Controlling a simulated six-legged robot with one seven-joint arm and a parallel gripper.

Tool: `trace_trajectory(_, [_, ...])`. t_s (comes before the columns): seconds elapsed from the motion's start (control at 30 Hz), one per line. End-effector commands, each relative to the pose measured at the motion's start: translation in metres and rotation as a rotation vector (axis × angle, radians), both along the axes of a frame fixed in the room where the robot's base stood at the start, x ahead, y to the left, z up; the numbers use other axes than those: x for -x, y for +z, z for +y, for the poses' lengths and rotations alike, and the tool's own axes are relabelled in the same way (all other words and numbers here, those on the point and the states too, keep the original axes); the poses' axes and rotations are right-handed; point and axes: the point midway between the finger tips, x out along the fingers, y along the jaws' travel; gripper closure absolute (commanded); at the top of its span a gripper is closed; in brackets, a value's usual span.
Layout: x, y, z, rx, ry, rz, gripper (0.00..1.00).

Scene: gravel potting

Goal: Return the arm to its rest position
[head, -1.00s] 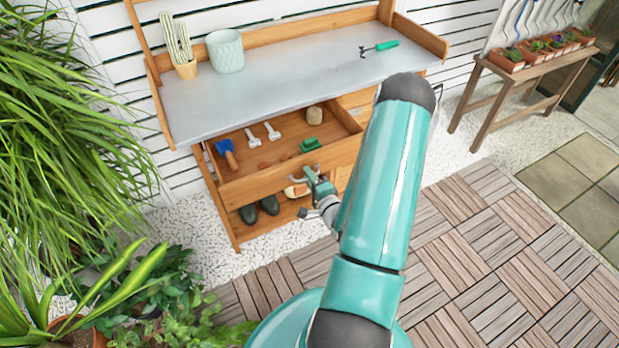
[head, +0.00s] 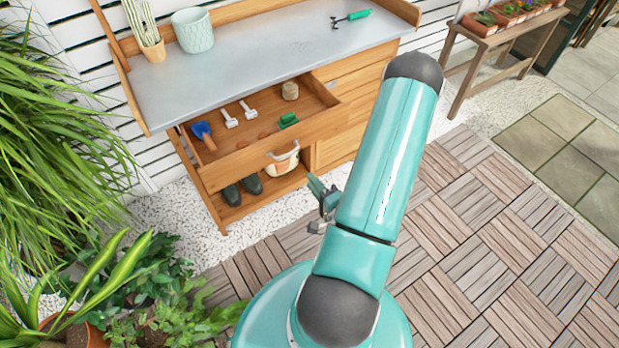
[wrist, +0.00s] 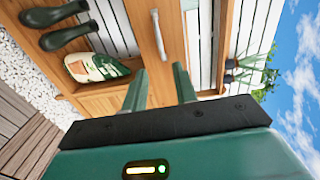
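My teal arm (head: 385,165) rises from my body in the head view, with its dark elbow end up. My gripper (head: 316,186) is partly hidden behind the arm, in front of the bench's lower part and apart from it. In the wrist view my gripper (wrist: 160,76) shows two separated green fingers with nothing between them, so it is open. They point toward the bench front and drawer handle (wrist: 159,35), without visible contact.
The potting bench (head: 270,58) has an open drawer (head: 228,174) holding a blue trowel, white-handled tools and a green piece. Dark boots (head: 231,193) and a bag (head: 285,163) are on its low shelf. Plants crowd the left. Wooden deck tiles (head: 480,235) are clear at right.

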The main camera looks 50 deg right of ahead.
Motion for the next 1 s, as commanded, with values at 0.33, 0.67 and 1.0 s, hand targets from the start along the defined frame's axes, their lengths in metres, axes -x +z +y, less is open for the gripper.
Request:
trace_trajectory(0.33, [0.0, 0.0, 0.0, 0.001, 0.0, 0.0, 0.72])
trace_trajectory(0.67, [-0.012, 0.002, -0.002, 0.06, 0.034, 0.058, 0.72])
trace_trajectory(1.0, [-0.085, 0.031, -0.012, 0.485, 0.22, 0.458, 0.72])
